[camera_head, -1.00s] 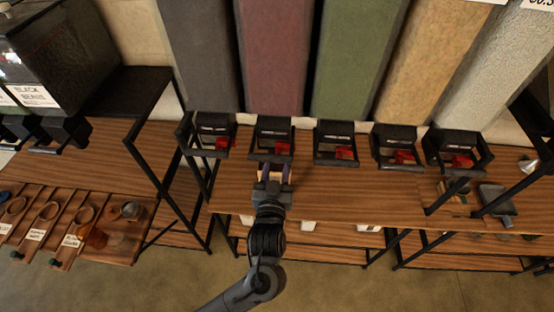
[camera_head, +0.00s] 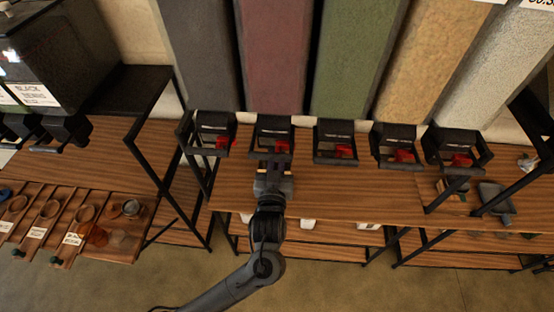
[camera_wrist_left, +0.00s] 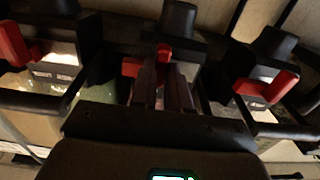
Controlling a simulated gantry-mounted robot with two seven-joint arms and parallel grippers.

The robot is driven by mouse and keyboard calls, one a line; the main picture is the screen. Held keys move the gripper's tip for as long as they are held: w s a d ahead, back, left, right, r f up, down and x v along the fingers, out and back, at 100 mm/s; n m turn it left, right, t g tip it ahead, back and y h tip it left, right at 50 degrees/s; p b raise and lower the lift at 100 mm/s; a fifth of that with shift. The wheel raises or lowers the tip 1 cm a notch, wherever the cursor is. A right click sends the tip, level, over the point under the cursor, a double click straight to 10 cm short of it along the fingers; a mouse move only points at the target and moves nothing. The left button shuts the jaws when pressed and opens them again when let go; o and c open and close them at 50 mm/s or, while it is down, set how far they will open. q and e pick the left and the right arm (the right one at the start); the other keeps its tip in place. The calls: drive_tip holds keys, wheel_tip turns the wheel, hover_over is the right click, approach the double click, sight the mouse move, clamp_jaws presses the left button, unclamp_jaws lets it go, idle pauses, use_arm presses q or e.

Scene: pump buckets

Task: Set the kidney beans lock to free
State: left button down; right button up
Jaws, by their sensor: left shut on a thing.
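The dark red bin (camera_head: 268,55), second from the left among the tall bins, appears to be the kidney beans one; I see no readable label on it. Its black dispenser (camera_head: 272,120) hangs at the bin's foot and has a red lock (camera_head: 282,147). My left gripper (camera_head: 273,163) is at the front of this dispenser. In the left wrist view its fingers (camera_wrist_left: 164,88) are close together at the red lock (camera_wrist_left: 163,50), shut on it. The fingers hide part of the lock. My right gripper is not in view.
Similar dispensers with red locks stand close on both sides, the grey bin's (camera_head: 213,122) to the left and the green bin's (camera_head: 334,130) to the right. A wooden shelf (camera_head: 330,190) lies below. A grey scoop (camera_head: 495,196) lies at the right.

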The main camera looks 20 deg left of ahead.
use_arm(q)
drive_tip(key=shift+s+a+p, duration=0.2)
drive_tip(key=shift+a+p, duration=0.1)
drive_tip(key=shift+a, duration=0.3)
drive_tip(key=shift+s+a+p, duration=0.15)
drive_tip(key=shift+a+p, duration=0.1)
drive_tip(key=shift+a, duration=0.4)
drive_tip(key=c, duration=1.4)
unclamp_jaws()
drive_tip(key=o, duration=0.3)
drive_tip(key=shift+a, duration=0.1)
